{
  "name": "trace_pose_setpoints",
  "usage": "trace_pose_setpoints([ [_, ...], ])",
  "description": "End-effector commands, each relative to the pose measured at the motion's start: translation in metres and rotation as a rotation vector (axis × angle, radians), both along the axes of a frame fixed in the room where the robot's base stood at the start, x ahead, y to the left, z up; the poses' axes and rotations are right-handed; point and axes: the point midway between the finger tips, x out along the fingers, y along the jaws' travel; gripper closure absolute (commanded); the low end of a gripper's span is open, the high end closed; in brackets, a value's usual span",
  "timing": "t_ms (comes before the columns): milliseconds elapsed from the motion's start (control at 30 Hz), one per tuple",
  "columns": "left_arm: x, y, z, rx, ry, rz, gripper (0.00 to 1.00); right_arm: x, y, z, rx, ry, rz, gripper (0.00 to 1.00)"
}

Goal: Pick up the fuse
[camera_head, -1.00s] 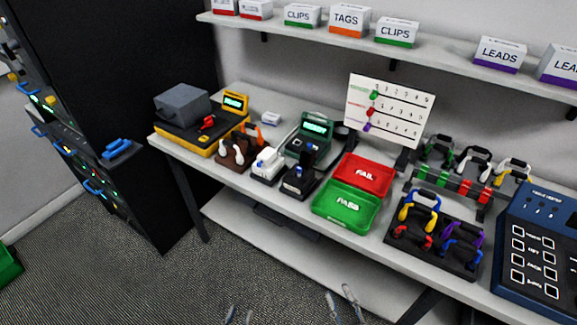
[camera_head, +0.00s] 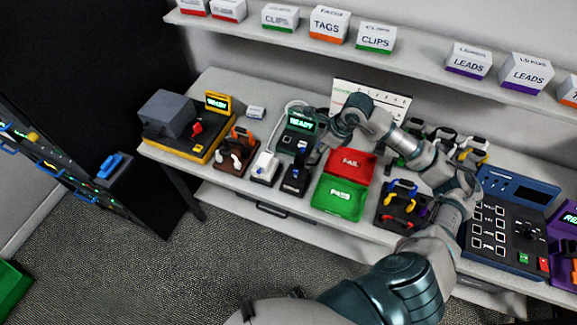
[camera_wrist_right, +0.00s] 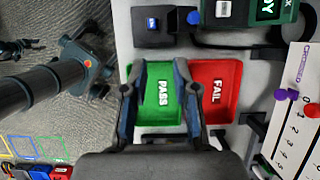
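I cannot pick out the fuse for certain; no part is clearly marked as one. My right gripper (camera_wrist_right: 158,68) is open and empty in the wrist view, its fingers over the green PASS tray (camera_wrist_right: 165,112). In the head view my right gripper (camera_head: 318,156) points down near the black block (camera_head: 294,180) with a blue part on top, partly hiding the things behind. The black block (camera_wrist_right: 150,38) is ahead of the fingertips in the wrist view. A dark arm, probably my left one, shows at the wrist view's left; its finger state is unclear.
The red FAIL tray (camera_head: 352,164) adjoins the green tray. A white block (camera_head: 264,167), a brown rack (camera_head: 236,155) and a yellow-black tester (camera_head: 178,138) stand to the left. A black clip rack (camera_head: 392,214) and blue console (camera_head: 505,240) stand right. A shelf (camera_head: 385,50) overhangs behind.

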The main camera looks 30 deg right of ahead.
Motion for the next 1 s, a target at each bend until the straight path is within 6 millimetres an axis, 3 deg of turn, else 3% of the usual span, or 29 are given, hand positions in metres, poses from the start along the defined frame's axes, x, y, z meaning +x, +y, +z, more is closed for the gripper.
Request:
trace_pose_setpoints([
  [200, 0.002, 0.003, 0.008, -0.002, -0.001, -0.001, 0.59, 0.017, 0.021, -0.049, 0.005, 0.006, 0.005, 0.71],
  [400, 0.004, 0.001, 0.013, 0.003, -0.003, -0.003, 0.59, 0.027, 0.026, -0.084, 0.009, 0.004, 0.004, 0.71],
  [1000, 0.006, -0.003, 0.028, -0.002, -0.006, 0.001, 0.59, 0.041, 0.045, -0.144, 0.006, 0.002, 0.005, 0.71],
])
